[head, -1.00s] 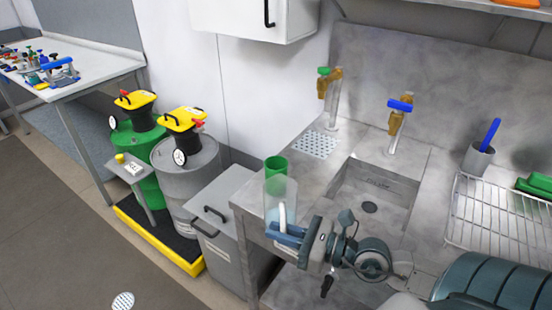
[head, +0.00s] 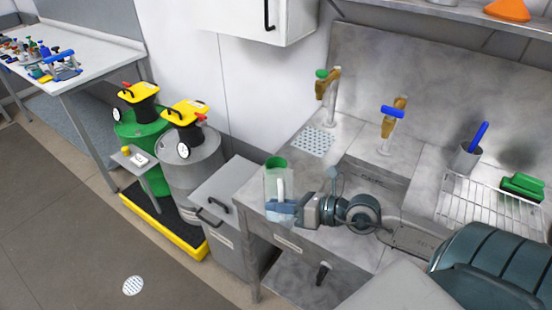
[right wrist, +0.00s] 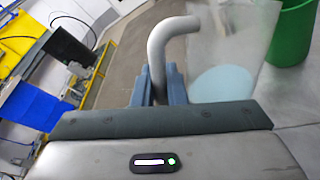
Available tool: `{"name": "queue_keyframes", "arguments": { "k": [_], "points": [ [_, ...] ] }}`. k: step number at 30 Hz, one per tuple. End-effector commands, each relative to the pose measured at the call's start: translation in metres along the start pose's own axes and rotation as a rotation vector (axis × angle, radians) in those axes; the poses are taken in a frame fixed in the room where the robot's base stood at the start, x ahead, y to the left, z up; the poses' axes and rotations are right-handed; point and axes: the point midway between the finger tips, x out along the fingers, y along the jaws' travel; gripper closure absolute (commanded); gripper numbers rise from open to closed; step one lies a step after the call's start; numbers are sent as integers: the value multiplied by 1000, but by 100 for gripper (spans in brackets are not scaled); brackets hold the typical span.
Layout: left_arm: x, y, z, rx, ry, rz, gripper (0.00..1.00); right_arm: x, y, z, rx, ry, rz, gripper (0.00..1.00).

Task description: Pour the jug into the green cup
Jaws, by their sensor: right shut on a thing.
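A clear jug (head: 272,184) with a white handle (right wrist: 158,50) is held by my right gripper (head: 276,206), which is shut on the handle. The jug looks about upright. Pale blue liquid (right wrist: 224,83) shows low inside it in the right wrist view. The green cup (head: 276,161) stands on the steel counter just behind the jug, which hides its lower part in the head view. It also shows to the right of the jug in the right wrist view (right wrist: 291,35). I cannot tell whether jug and cup touch. My left gripper is out of view.
The steel counter has a sink (head: 374,187) to the right, with two taps behind. A wire rack (head: 480,215) and a holder with a blue-handled tool (head: 469,156) stand further right. A grey bin (head: 226,195) and drums (head: 188,165) stand left.

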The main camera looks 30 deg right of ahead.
Motion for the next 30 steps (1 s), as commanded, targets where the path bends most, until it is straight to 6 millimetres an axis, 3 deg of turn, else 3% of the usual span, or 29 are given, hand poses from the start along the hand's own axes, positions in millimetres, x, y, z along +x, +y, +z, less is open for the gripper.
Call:
{"name": "queue_keyframes", "arguments": {
  "k": [1, 18, 30],
  "points": [
    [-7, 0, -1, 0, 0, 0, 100, 0, 1, 9, 17, 9, 0, 100],
    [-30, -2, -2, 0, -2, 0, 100, -1, 3, 51, 274, 135, -1, 100],
    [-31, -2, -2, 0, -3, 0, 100, -2, 4, 56, 328, 160, -1, 100]
  ]
}}
